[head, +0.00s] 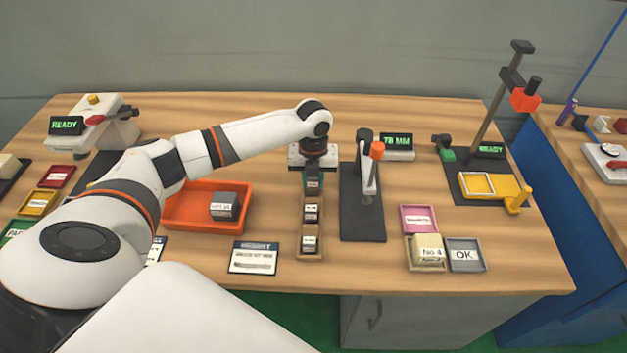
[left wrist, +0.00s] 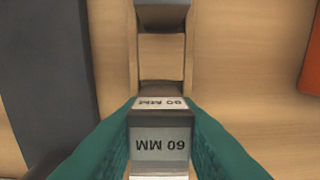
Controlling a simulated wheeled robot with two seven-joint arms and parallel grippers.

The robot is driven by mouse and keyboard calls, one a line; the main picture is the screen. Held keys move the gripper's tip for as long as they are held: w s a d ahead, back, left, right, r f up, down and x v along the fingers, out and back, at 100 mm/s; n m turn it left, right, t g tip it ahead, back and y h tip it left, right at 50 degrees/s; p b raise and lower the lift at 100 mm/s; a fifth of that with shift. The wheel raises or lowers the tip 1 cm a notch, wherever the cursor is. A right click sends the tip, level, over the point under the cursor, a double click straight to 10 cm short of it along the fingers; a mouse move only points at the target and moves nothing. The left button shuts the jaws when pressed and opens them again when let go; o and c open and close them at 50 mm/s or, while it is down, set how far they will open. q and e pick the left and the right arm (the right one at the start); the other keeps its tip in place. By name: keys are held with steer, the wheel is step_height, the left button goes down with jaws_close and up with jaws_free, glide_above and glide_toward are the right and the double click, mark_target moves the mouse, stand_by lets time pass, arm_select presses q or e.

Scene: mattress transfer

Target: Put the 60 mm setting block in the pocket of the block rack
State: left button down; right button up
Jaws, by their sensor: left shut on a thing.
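My left gripper (head: 313,181) is shut on the 60 mm setting block (left wrist: 160,145). The block is grey with a "60 MM" label, and it sits between the green fingers in the left wrist view. The block rack (head: 309,257) is a narrow wooden strip below the gripper in the head view, with two labelled grey blocks (head: 311,211) in it. The left wrist view shows a bare wooden section of the rack (left wrist: 161,57) beyond the held block. The held block is at the rack's far end; its underside is hidden, so I cannot tell whether it touches the rack.
An orange tray (head: 178,220) with a grey block (head: 225,206) stands left of the rack. A dark-based stand (head: 362,228) with an orange-topped lever is close on the right. A grey-white device (head: 296,155) is just behind. A label card (head: 253,258) lies in front on the left.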

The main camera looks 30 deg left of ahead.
arm_select(q)
steer(key=shift+a+f, duration=0.1)
steer(key=shift+f, duration=0.3)
arm_select(e)
steer(key=shift+d+r, duration=0.1)
steer(key=shift+d, duration=0.35)
steer(key=shift+a, duration=0.1)
arm_select(q)
steer(key=c, duration=1.5)
jaws_free()
steer(key=shift+f, duration=0.15)
steer(key=o, duration=0.3)
steer(key=shift+o, duration=0.4)
step_height(320, 180, up, 12)
steer(key=shift+r+b, duration=0.2)
steer(key=shift+b, duration=0.15)
arm_select(e)
steer(key=shift+a+f, duration=0.25)
steer(key=shift+f, duration=0.15)
